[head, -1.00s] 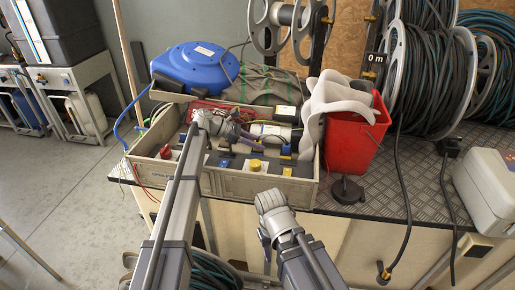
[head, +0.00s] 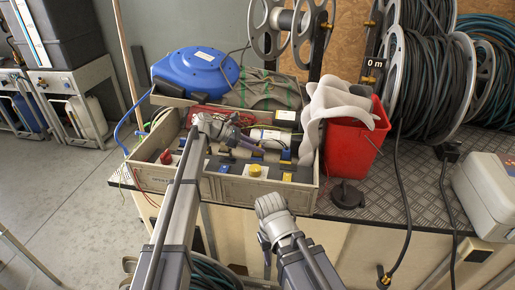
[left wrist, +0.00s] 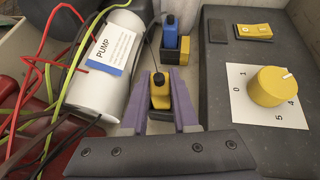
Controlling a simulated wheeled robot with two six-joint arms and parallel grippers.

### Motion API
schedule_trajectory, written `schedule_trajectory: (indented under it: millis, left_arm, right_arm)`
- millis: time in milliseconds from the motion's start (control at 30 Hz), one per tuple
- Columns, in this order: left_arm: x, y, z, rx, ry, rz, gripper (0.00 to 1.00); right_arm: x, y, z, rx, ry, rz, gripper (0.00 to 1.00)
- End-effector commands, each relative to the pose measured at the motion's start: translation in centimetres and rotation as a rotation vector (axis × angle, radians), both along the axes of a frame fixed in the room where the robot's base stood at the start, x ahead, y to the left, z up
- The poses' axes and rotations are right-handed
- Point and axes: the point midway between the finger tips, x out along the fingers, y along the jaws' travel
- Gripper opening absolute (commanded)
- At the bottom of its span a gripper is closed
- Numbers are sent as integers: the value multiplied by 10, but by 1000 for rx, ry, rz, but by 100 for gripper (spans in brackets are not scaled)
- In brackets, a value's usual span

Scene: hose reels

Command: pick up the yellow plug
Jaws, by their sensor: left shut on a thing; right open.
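The yellow plug (left wrist: 159,94), with a black top, sits between the purple fingers of my left gripper (left wrist: 161,108) in the left wrist view. The fingers are shut on it; whether its lower end is clear of what lies below cannot be told. In the head view my left gripper (head: 247,143) is over the grey crate (head: 265,193), and the plug is too small to make out there. My right gripper (head: 267,246) is open and empty in front of the crate, below its rim.
A blue plug (left wrist: 170,34) stands in a yellow-black holder just beyond. A white pump cylinder (left wrist: 103,72) with wires lies left; a grey box with a yellow knob (left wrist: 271,86) is right. A red bucket (head: 350,146) stands beside the crate; a blue reel (head: 194,73) is behind.

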Motion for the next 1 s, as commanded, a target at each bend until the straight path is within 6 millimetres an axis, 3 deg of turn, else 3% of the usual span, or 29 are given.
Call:
schedule_trajectory:
  millis: [500, 667, 867, 1000]
  left_arm:
    - [0, 0, 79, -4, 0, 1, 0]
    - [0, 0, 94, -3, 0, 1, 0]
    - [0, 0, 98, -3, 0, 1, 0]
    - [0, 0, 117, -3, 0, 1, 0]
  right_arm:
    - [0, 0, 78, 0, 0, 0, 50]
    - [0, 0, 93, 0, 0, 0, 50]
    - [0, 0, 97, 0, 0, 0, 50]
    - [0, 0, 117, 0, 0, 0, 50]
